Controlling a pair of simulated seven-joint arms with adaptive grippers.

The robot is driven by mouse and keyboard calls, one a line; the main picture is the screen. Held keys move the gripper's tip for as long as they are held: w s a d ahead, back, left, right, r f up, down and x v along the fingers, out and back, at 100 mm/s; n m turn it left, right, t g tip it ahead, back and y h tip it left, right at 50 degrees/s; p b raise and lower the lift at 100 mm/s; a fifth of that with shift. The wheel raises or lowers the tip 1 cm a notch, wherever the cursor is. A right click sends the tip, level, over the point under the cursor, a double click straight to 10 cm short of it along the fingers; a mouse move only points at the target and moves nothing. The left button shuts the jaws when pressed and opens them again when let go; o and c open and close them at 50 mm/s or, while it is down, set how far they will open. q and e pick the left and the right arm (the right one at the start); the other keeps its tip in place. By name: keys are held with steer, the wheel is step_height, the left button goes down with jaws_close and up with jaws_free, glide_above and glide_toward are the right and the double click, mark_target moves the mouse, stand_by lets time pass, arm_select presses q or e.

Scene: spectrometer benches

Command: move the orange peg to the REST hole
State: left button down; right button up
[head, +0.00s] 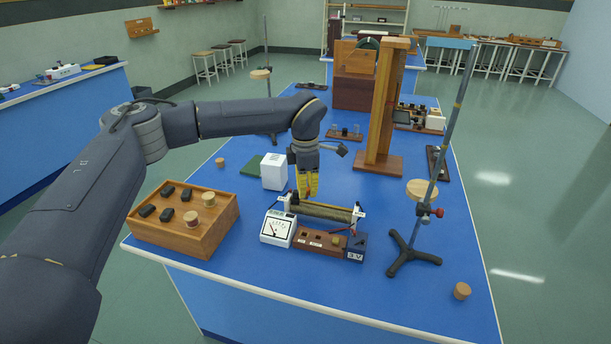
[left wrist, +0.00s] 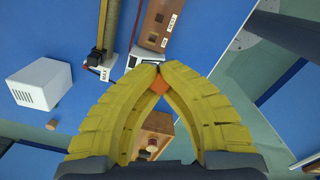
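My left gripper (head: 307,194) hangs above the rheostat, its yellow fingers pointing down. In the left wrist view the fingertips meet around a small orange peg (left wrist: 154,86), which sits between them; most of the peg is hidden. The wooden peg block (head: 319,242) lies on the bench below and in front of the gripper, between a white meter and a dark 3 V box. It also shows in the left wrist view (left wrist: 158,24), with dark holes and small labels, one seeming to read REST. My right gripper is in neither view.
The rheostat (head: 323,211) lies right behind the block. A white meter (head: 278,229), a 3 V box (head: 355,248), a white vented box (head: 274,172) and a wooden box (head: 180,236) with corks stand nearby. A tripod stand (head: 413,254) rises at right. The bench front is clear.

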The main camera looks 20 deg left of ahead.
arm_select(q)
glide_toward(318, 233)
steer(key=s, duration=0.4)
steer(key=shift+s, duration=0.25)
steer(key=shift+w+d+f+h, duration=0.15)
steer(key=shift+w+f, duration=0.25)
steer(key=shift+w+d+f+h, duration=0.15)
steer(key=shift+w+d+f, duration=0.05)
steer(key=shift+w+f, duration=0.25)
steer(key=shift+w, duration=0.55)
steer(key=shift+f, duration=3.05)
steer(key=shift+f, duration=0.15)
steer(key=c, duration=1.5)
jaws_free()
